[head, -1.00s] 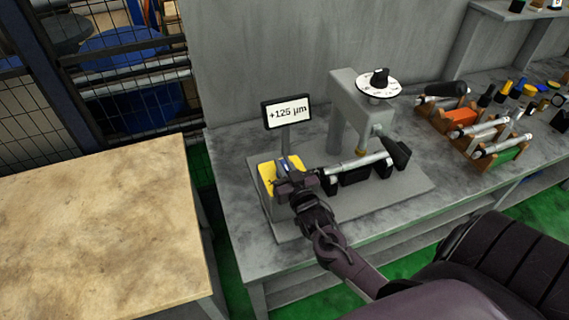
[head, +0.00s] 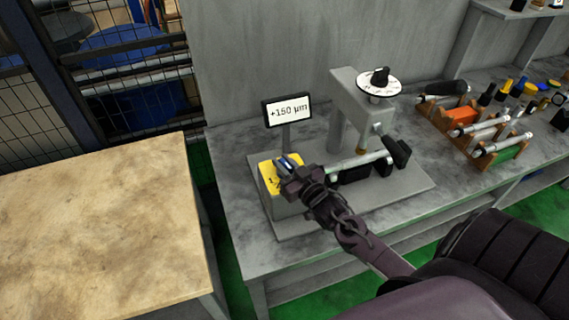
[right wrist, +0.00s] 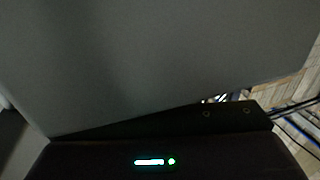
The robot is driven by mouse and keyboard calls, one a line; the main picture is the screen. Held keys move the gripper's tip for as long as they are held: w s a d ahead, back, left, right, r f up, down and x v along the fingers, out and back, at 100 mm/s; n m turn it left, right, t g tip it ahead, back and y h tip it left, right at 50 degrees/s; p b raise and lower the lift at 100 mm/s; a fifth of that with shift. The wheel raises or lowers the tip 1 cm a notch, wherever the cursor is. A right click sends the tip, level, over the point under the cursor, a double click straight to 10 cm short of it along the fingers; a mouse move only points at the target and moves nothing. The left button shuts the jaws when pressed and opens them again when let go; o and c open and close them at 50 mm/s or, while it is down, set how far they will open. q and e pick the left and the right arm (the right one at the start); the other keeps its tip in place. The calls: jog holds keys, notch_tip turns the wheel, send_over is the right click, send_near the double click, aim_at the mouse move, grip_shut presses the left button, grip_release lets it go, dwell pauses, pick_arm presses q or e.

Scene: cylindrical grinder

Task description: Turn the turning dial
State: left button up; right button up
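A yellow-topped grey block (head: 268,178) stands at the left end of the gauge's base plate. My right gripper (head: 288,164) is over its top, with blue and silver bits at the fingertips. Any dial there is hidden by the gripper, and I cannot tell whether the fingers are shut. A white round dial with a black knob (head: 379,80) sits on top of the grey gauge stand, away from the gripper. The display (head: 287,111) reads +150 µm. In the right wrist view a grey surface fills most of the picture; no fingertips are clear. My left gripper is not in view.
A shaft-like silver part (head: 358,165) lies on black supports beside my right gripper. Wooden racks with several tools (head: 480,130) stand on the bench at the right. A bare wood-topped table (head: 100,230) is at the left, with a wire fence (head: 130,95) behind.

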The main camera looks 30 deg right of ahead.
aim_at(290, 171)
jog(key=o, duration=0.3)
jog(key=s+b, duration=0.1)
jog(key=s, duration=0.5)
jog(key=shift+s+d+f+b, duration=0.1)
jog(key=shift+s+f+b, duration=0.05)
jog(key=shift+s+b, duration=0.25)
jog(key=shift+s, duration=0.5)
